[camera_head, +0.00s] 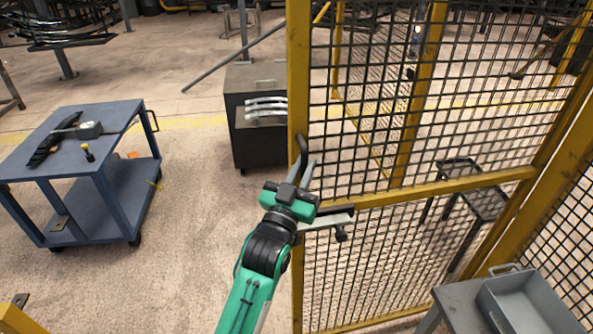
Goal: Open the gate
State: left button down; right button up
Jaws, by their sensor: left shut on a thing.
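The gate (414,192) is a yellow-framed panel with dark wire mesh, filling the middle and right of the head view. A dark curved handle (301,147) is on its left upright. My left gripper (307,172), green and black with grey fingers, is at this upright and shut on the handle; the fingers partly hide the grip. A pale metal latch bar with a dark knob (340,234) sticks out just below and to the right of the gripper. My right gripper is not in view.
A blue cart (100,184) with tools stands at left. A dark cabinet (259,150) stands behind the gate's left upright. A grey table with a metal tray (533,308) is at lower right. The floor between cart and gate is clear.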

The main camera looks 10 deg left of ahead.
pick_arm(q)
jog(key=shift+s+d+r, duration=0.1)
jog(key=shift+d+r, duration=0.05)
jog(key=c, duration=1.7)
grip_release()
jog(key=shift+d, duration=0.2)
jog(key=shift+a, duration=0.15)
jog(key=shift+f, duration=0.2)
